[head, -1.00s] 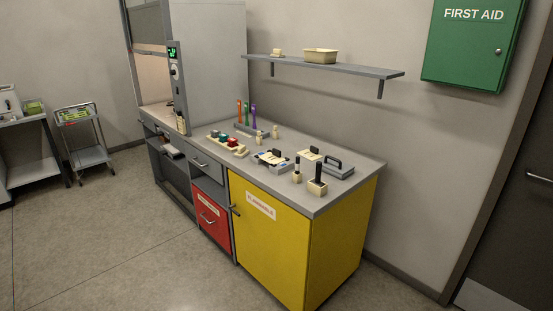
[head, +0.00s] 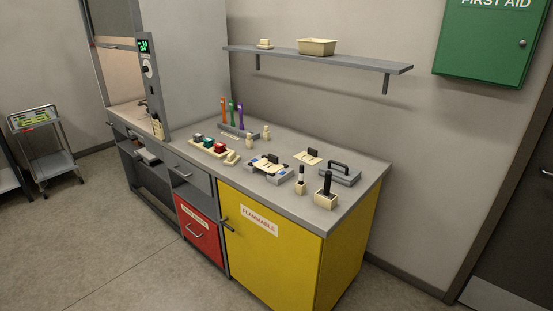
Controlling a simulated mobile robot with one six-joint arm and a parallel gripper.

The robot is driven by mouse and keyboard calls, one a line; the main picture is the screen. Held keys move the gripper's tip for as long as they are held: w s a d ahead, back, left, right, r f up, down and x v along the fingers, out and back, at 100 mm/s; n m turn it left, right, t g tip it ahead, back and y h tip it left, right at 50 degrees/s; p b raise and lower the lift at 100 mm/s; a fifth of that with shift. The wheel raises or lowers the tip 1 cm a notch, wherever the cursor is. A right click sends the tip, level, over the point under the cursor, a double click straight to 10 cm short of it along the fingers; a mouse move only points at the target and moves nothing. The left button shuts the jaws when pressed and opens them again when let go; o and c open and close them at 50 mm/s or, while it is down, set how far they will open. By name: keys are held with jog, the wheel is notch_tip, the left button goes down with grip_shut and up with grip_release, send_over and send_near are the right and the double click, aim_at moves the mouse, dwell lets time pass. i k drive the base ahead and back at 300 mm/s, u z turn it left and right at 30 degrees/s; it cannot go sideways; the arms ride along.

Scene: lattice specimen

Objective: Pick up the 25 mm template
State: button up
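Two flat cream plates with upright dark tabs are on the grey bench (head: 345,210); either could be the template, and no size marking is readable. One cream plate (head: 305,158) lies near the back right. The other cream plate (head: 262,165) sits on a grey fixture (head: 285,177) near the bench's middle. A grey block with a black bar handle (head: 342,173) stands right of the back plate. My gripper is not in view.
A cream holder with a black handle (head: 325,199) and a small dark-topped bottle (head: 300,182) stand near the front. Left are a cream rack (head: 212,148) and coloured pipettes (head: 232,115). A shelf (head: 360,64) overhangs the back. Open floor (head: 110,235) lies left.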

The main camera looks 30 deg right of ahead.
aim_at(273, 160)
jog(key=u, duration=0.1)
jog(key=i, duration=0.7)
jog(key=u, duration=0.7)
jog(key=i, duration=0.45)
jog(key=u, duration=0.3)
